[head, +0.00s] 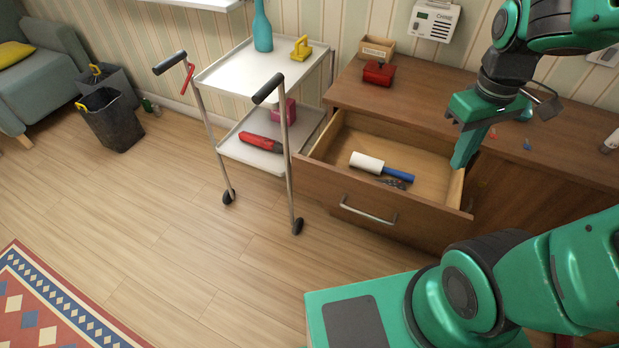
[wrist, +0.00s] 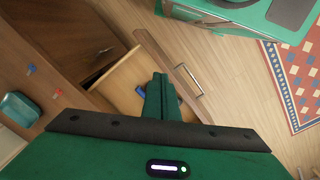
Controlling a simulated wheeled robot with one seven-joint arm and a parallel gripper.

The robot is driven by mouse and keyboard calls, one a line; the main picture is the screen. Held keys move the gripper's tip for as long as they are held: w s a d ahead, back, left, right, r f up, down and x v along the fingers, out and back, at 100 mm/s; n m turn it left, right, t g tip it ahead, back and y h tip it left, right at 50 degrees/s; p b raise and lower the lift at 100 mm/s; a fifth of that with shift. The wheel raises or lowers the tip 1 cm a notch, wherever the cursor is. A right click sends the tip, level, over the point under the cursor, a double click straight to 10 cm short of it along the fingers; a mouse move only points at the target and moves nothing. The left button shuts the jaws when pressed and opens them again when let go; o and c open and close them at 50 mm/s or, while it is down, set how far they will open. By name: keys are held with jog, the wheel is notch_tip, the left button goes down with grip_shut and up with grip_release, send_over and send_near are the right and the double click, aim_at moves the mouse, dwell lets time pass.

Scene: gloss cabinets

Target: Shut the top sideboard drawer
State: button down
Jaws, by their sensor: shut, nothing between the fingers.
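The top sideboard drawer (head: 382,208) stands pulled out from the brown wooden sideboard (head: 428,95), with a metal bar handle (head: 368,211) on its front. Inside it lie a white roller with a blue handle (head: 368,163) and a small dark item (head: 392,182). My gripper (head: 460,163) is shut and empty, pointing down at the right end of the drawer, near its right side wall. In the wrist view the shut fingers (wrist: 158,82) overlap the open drawer, behind its front panel (wrist: 165,62). I cannot tell whether they touch the drawer.
A white two-shelf trolley (head: 225,73) stands close to the drawer's left, its handle post near the drawer front. A red box (head: 379,72) and a wooden box (head: 376,48) sit on the sideboard. Two dark bins (head: 110,118) stand farther left.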

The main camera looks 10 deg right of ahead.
jog(key=w+a+f+n, duration=0.4)
jog(key=w+a+n, duration=0.4)
jog(key=n, duration=0.1)
jog(key=n+t+h, duration=0.1)
jog(key=n+t, duration=0.1)
jog(key=n, duration=1.6)
send_near(310, 179)
jog(key=s+a+r, duration=0.3)
jog(key=s, duration=0.3)
jog(key=shift+w+d+f, duration=0.7)
jog(key=shift+w+f, duration=0.2)
jog(key=shift+f, duration=0.75)
jog(key=shift+w+d+f, duration=0.75)
jog(key=shift+w+f, duration=0.15)
jog(key=shift+f, duration=0.7)
jog(key=shift+w+d+f, duration=0.7)
jog(key=shift+w+f, duration=0.15)
jog(key=shift+f, duration=0.8)
jog(key=shift+a, duration=0.1)
